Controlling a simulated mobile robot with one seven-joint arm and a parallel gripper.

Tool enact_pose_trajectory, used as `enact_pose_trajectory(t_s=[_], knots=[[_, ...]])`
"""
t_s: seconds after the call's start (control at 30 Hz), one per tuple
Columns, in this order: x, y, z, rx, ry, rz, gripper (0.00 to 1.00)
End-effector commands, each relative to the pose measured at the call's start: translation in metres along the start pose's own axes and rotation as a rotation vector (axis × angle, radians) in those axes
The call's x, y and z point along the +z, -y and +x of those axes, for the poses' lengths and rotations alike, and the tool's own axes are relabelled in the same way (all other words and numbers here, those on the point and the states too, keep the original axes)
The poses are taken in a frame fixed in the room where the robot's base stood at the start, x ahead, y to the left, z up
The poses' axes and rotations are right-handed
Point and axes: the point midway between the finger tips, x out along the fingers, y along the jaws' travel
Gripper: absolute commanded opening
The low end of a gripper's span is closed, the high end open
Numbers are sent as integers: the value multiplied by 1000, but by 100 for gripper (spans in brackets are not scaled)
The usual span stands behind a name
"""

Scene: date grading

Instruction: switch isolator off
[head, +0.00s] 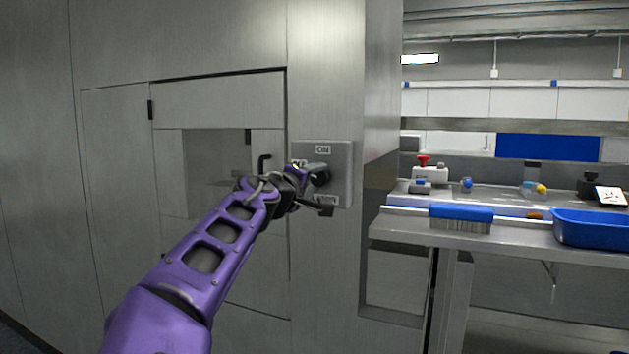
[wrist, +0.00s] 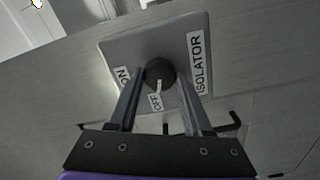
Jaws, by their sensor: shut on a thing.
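The isolator is a grey plate (head: 345,172) on the steel cabinet wall, with an ON label at its top. In the wrist view, the plate (wrist: 120,50) carries ON at the left, ISOLATOR at the right and OFF at the bottom. A round black knob (wrist: 160,70) sits at its middle, and its white mark points down toward the OFF label (wrist: 155,101). My gripper (head: 313,189) is at the plate, its fingers on either side of the knob and shut on it. In the head view the gripper partly hides the knob and the plate's left part.
To the right, a steel bench (head: 400,228) carries a blue-backed brush (head: 461,213), a blue tray (head: 591,243) and a red-topped button box (head: 430,174).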

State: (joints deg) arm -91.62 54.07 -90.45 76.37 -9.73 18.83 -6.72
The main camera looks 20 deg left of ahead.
Motion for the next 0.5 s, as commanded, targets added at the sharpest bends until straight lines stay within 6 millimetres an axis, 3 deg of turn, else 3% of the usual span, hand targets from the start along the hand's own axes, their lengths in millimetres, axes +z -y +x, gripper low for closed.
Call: enact_pose_trajectory(t_s=[0.47, 0.5], knots=[[0, -1, 0, 2, 0, -18, 0], [0, -1, 0, 2, 0, -18, 52]])
